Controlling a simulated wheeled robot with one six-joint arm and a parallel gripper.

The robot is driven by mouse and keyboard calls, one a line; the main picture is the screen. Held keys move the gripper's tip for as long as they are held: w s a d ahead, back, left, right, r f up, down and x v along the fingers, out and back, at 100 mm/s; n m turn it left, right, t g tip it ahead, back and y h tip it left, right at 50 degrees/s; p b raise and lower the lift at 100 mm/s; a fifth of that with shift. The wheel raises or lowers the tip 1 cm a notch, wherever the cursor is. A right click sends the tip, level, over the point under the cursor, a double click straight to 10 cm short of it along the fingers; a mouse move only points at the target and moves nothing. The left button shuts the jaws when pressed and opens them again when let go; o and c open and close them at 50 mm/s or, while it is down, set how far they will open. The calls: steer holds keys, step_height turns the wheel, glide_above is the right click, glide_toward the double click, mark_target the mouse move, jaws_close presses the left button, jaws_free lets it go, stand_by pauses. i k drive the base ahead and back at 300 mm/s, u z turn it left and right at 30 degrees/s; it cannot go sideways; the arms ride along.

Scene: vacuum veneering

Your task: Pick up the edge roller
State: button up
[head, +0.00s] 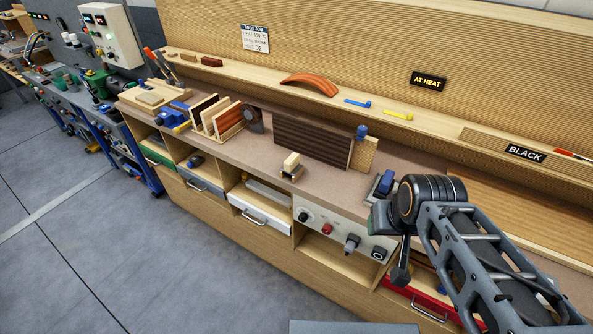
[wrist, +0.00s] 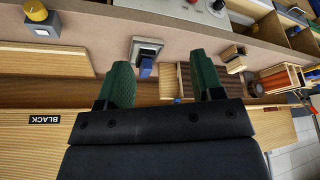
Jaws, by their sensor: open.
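I take the edge roller to be the small blue-handled tool (head: 385,184) on a grey square base, on the bench just left of my arm in the head view; which tool it is, I cannot tell for sure. In the wrist view the blue-handled tool (wrist: 146,69) shows between and beyond my green fingers. My gripper (wrist: 162,64) is open with nothing between its fingertips, and it is apart from the tool. In the head view my wrist covers part of the bench near the tool.
A dark striped panel (head: 311,143) stands left of the tool, with a wooden block (head: 291,166) before it. A rack of veneer boards (head: 215,117) stands further left. A yellow-topped item (wrist: 36,9) lies at the wrist view's corner. A back shelf (head: 440,124) runs behind.

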mark_target(292, 166)
steer(key=u, duration=0.05)
steer(key=k, duration=1.15)
steer(key=u, duration=0.75)
steer(key=i, duration=0.6)
steer(key=u, duration=0.7)
steer(key=i, duration=0.8)
steer(key=z, duration=0.8)
steer(key=i, duration=0.65)
steer(key=z, duration=0.65)
